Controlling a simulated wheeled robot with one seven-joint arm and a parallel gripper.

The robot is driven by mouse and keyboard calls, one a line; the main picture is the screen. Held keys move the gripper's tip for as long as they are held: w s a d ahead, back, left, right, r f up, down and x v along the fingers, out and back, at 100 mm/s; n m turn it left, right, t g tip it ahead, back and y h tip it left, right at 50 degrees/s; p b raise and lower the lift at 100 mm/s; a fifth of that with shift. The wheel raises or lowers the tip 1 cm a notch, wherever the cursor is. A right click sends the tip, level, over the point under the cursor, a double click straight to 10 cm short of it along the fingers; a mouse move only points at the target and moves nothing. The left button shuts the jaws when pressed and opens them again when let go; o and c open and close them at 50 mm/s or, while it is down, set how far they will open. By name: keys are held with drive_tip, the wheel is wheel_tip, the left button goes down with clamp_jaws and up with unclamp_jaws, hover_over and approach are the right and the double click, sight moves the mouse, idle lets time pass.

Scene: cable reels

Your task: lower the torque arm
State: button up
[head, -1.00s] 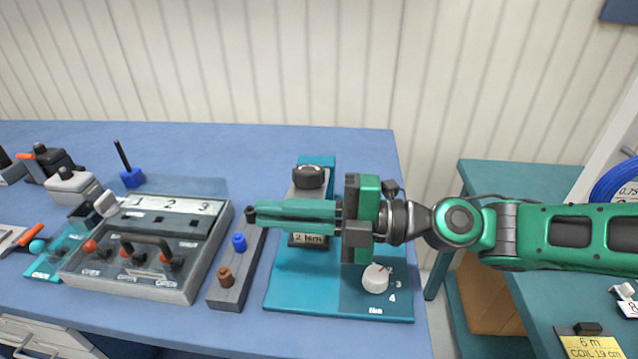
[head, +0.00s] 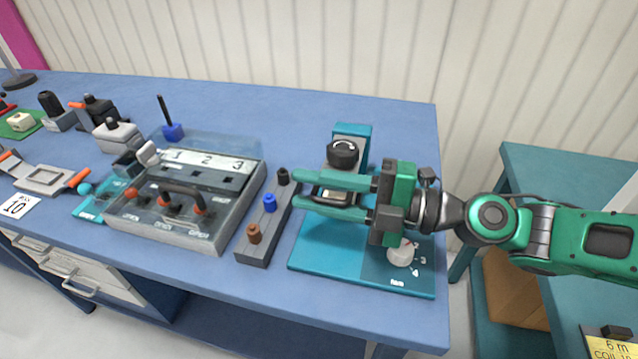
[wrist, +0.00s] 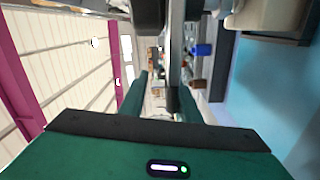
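The torque station stands on a teal base plate (head: 325,248) at the right end of the blue bench. It has a grey body with a black ring-shaped head (head: 342,152) and a white dial (head: 401,254) marked with numbers and Nm. My gripper (head: 298,188) lies across the station from the right, its two green fingers apart and pointing left. Part of the body shows between and behind the fingers, so I cannot make out the torque arm clearly or tell whether the fingers touch it. In the wrist view the fingers (wrist: 160,105) stand apart with nothing clearly gripped.
A grey block with black, blue and brown pegs (head: 257,250) stands just left of the station. Left of it is a grey switch box (head: 160,236) with a clear cover. A teal table (head: 545,165) is at the right. Bench is clear behind the station.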

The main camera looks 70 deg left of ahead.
drive_tip(key=shift+s+r, duration=0.1)
drive_tip(key=shift+s, duration=0.05)
drive_tip(key=v, duration=1.1)
drive_tip(key=shift+a, duration=0.1)
idle(0.3)
